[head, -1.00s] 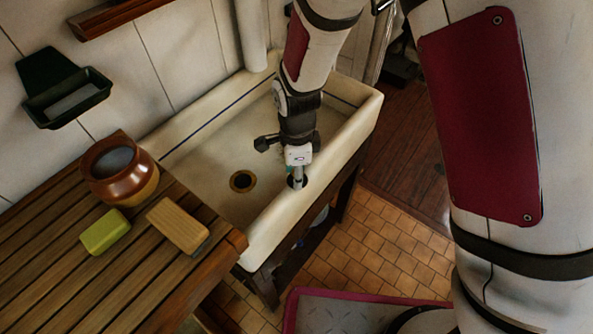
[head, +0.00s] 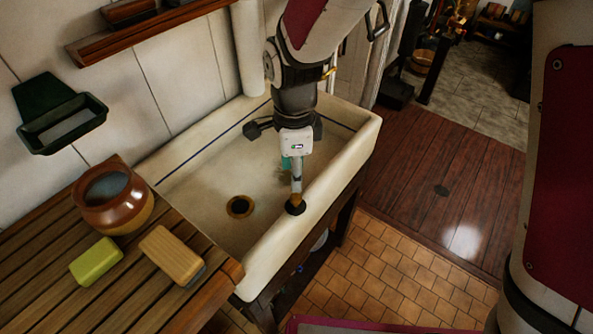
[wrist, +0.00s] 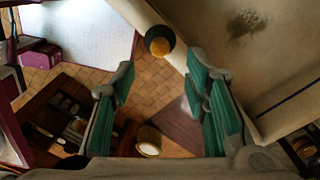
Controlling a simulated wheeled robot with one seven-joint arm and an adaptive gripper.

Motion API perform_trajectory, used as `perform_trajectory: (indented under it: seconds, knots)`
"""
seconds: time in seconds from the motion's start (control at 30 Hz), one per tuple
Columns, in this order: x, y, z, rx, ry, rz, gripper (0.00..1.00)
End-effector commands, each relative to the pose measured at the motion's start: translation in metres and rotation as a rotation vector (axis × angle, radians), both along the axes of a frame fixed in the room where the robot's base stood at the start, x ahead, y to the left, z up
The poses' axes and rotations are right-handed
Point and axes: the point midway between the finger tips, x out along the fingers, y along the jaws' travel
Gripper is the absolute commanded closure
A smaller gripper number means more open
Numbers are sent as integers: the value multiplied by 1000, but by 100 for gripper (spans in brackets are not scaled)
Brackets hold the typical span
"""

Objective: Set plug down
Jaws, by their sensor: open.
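The plug (head: 295,207), a black disc with a brass-coloured middle, rests on the front rim of the sink (head: 258,268). In the wrist view the plug (wrist: 159,42) lies on the pale rim, beyond the fingertips. My gripper (head: 296,186) is just above the plug in the head view and seems clear of it. In the wrist view my gripper (wrist: 163,85) shows its teal finger pads spread wide, with nothing between them. The sink's drain hole (head: 240,206) is open and dark.
Left of the sink, a slatted wooden counter (head: 120,292) holds a brown pot (head: 115,213), a yellow-green sponge (head: 96,262) and a wooden brush (head: 172,256). A dark green soap holder (head: 60,125) hangs on the wall.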

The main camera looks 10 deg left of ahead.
Motion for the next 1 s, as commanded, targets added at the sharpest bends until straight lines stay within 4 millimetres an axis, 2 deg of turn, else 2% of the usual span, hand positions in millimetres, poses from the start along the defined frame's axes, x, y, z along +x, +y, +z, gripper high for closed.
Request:
perform_trajectory:
  seconds: [0.1,0.37,0.47,0.57,0.73,1.0]
  knots:
    - [1,0,12,1,-2,0,58]
    - [1,-1,18,1,-2,2,58]
    - [2,-8,28,12,-13,30,58]
    - [4,-26,50,31,-37,101,58]
    - [1,-70,97,59,-112,296,58]
    - [-26,-141,158,28,-251,621,58]
